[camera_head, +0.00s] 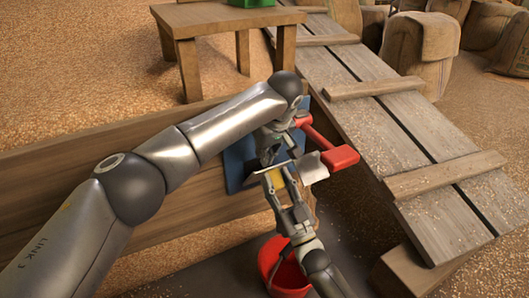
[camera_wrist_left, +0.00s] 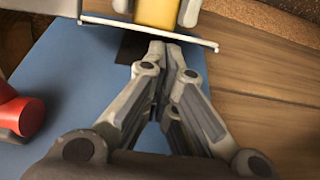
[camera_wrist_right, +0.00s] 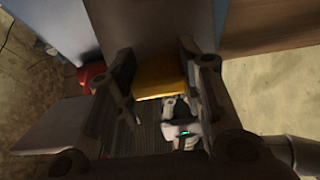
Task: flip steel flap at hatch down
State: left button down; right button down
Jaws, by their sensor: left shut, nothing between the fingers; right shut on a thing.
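The steel flap (camera_head: 311,168) stands out from the blue hatch panel (camera_head: 236,168). It shows as a thin, nearly edge-on plate in the left wrist view (camera_wrist_left: 110,22). A yellow piece (camera_wrist_right: 160,78) is at the flap, between the fingers of my right gripper (camera_head: 272,182). My right gripper is shut on it. My left gripper (camera_wrist_left: 165,45) is shut and empty in front of the blue panel, its tips close to the flap's edge; I cannot tell if they touch. A dark opening (camera_wrist_left: 133,46) shows in the panel. My left arm hides part of the hatch in the head view.
Red lever-like parts (camera_head: 335,158) stick out just right of the hatch. A red bucket (camera_head: 270,262) stands below. A wooden ramp (camera_head: 400,125) rises on the right, with sacks (camera_head: 420,45) behind. A wooden table (camera_head: 215,20) stands at the back.

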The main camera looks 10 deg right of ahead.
pick_arm(q)
jog(key=shift+s+d+f, duration=0.25)
jog(key=shift+s+f, duration=0.25)
jog(key=shift+s, duration=0.1)
pick_arm(e)
jog(key=shift+a+f, duration=0.1)
jog(key=shift+f, duration=0.3)
pick_arm(q)
jog(key=shift+s+d+f+t, duration=0.1)
jog(key=shift+s+f+t, duration=0.05)
jog(key=shift+s+t, duration=0.15)
pick_arm(e)
jog(key=shift+r, duration=0.1)
jog(key=shift+w, duration=0.1)
pick_arm(q)
jog(key=shift+f, duration=0.1)
pick_arm(e)
jog(key=c, duration=1)
grip_release()
jog(key=shift+r, duration=0.15)
pick_arm(q)
jog(key=shift+w, duration=0.1)
pick_arm(e)
jog(key=shift+o, duration=0.2)
jog(key=shift+r, duration=0.1)
